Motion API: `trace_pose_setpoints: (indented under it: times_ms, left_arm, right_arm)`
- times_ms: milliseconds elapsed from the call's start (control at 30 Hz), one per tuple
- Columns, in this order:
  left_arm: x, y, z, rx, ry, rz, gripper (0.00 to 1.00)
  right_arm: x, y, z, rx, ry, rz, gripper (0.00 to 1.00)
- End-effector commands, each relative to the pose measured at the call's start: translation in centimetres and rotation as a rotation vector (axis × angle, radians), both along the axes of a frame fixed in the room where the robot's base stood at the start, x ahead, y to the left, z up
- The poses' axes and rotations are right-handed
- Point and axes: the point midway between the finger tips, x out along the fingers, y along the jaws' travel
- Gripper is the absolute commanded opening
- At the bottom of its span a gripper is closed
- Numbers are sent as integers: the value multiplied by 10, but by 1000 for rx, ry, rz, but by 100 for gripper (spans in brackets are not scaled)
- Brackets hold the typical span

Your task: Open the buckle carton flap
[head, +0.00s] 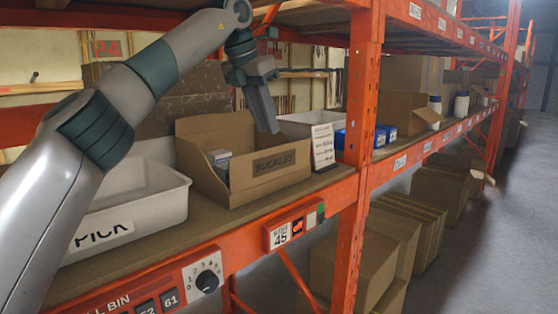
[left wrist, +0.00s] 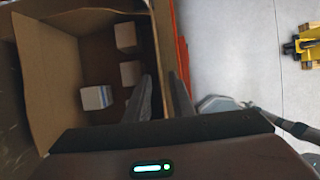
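The buckle carton (head: 215,193) is a brown cardboard box on the shelf, with a dark BUCKLES label (head: 274,162) on its front panel. In the head view its top looks open, and small boxes (head: 220,160) show inside. My left gripper (head: 274,130) points down over the carton's right part. Several small boxes (left wrist: 127,38) lie inside. My right gripper is not in view.
A white PICK bin (head: 140,205) stands left of the carton. A white bin (head: 305,120), a small sign (head: 323,147) and blue boxes (head: 350,138) are to the right. An orange rack post (head: 362,90) rises beyond the sign. An orange beam (head: 240,250) runs along the front.

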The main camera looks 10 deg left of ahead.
Motion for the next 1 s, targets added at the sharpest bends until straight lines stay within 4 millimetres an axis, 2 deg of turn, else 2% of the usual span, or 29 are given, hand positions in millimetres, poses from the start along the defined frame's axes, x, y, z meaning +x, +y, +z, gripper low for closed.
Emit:
trace_pose_setpoints:
  times_ms: [233,433,1000]
  left_arm:
    - [2,-1,-4,-1,2,1,22]
    - [7,-4,-19,0,2,0,22]
    - [34,-22,-96,0,3,-1,22]
  right_arm:
    - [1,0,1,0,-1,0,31]
    - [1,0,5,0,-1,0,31]
    - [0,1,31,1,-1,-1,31]
